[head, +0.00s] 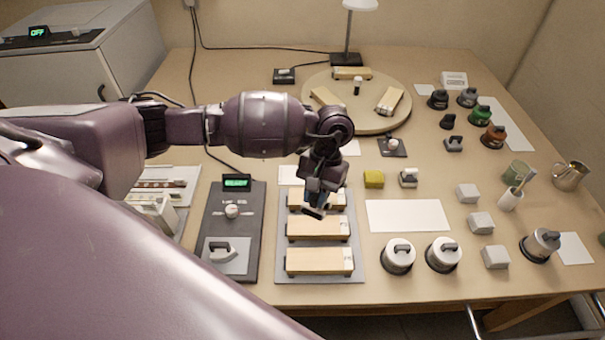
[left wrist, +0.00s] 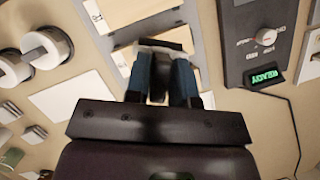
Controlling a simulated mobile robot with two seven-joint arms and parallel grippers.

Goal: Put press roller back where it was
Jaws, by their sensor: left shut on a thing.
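My left gripper (head: 318,196) hangs from the left arm over the grey tray with wooden blocks, at the far part of that tray. It is shut on a small dark thing with a pale edge, likely the press roller (head: 313,212). The left wrist view shows this dark piece (left wrist: 160,45) at the tips of the two blue fingers (left wrist: 162,80). The fingers hide most of it, and I cannot tell whether it touches the block below. The grey tray (head: 358,262) holds wooden blocks in a row; the farthest block (head: 295,197) is partly covered by the gripper. My right gripper is not seen.
A dark panel with a green display (head: 236,183), a dial and an iron (head: 225,252) lies left of the tray. A white sheet (head: 407,215), two round lidded pots (head: 398,258) and grey blocks stand to the right. A round turntable (head: 335,112) with blocks is behind.

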